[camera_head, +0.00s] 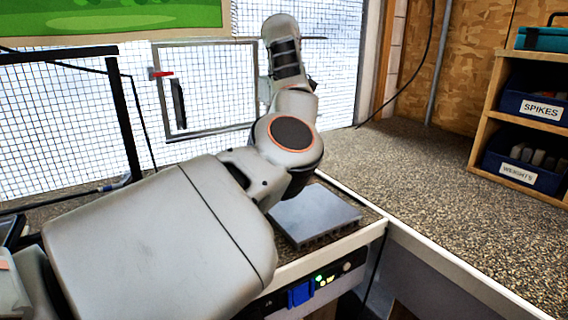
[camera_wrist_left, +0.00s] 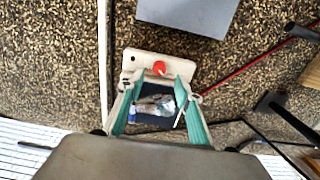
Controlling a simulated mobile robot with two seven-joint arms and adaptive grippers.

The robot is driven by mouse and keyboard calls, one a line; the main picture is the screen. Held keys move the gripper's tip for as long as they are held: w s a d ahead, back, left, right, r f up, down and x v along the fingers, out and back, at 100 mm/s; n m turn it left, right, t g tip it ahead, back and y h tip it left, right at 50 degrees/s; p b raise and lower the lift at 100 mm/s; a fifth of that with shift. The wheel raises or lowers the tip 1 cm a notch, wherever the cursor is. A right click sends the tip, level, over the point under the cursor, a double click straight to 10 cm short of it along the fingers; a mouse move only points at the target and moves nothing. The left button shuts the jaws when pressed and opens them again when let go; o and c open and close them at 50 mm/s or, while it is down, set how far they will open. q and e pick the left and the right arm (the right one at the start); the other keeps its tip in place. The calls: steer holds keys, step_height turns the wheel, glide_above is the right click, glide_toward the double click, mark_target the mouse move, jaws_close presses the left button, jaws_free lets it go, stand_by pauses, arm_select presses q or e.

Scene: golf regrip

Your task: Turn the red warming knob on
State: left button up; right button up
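A small round red knob (camera_wrist_left: 159,68) shows in the left wrist view on a beige plate (camera_wrist_left: 145,59). My left gripper (camera_wrist_left: 158,84) is seen there with its two teal-sided fingers spread apart and nothing held between them. The knob appears between and just beyond the fingertips, and I cannot tell the distance or any contact. A flat grey metal plate (camera_head: 315,213) lies on the counter in the head view; a grey slab (camera_wrist_left: 187,15) is at the top of the wrist view. In the head view my left arm covers much of the middle, and I cannot make out its fingers. My right gripper is not in view.
A front panel (camera_head: 332,281) with a blue part and small lights sits below the counter's edge. A dark tray (camera_wrist_left: 155,118) with small items shows between my fingers. Labelled blue bins (camera_head: 530,107) stand on a shelf at right. The right-hand counter (camera_head: 450,215) is clear.

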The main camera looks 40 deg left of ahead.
arm_select(q)
step_height(320, 180, down, 5)
steer(key=shift+f+b, duration=0.1)
steer(key=shift+b, duration=0.35)
jaws_close()
